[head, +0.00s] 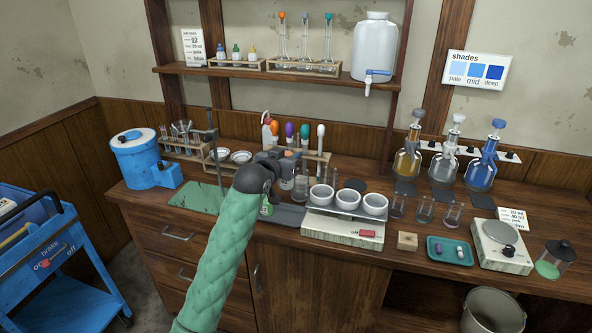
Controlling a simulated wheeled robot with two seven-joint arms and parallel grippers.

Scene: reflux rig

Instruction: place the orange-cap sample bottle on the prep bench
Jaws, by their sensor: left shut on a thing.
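My left arm, in a green sleeve, rises from the bottom of the head view. Several small bottles stand in a shelf rack (236,65), with blue, green and yellowish caps. My right gripper is out of view.
A balance-like base (342,230) with white cups stands right of the gripper. Glass beakers (426,209), a teal tray (436,258) and stoppered flasks (443,167) are farther right. A green mat (197,196) lies left, near a blue container (140,160).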

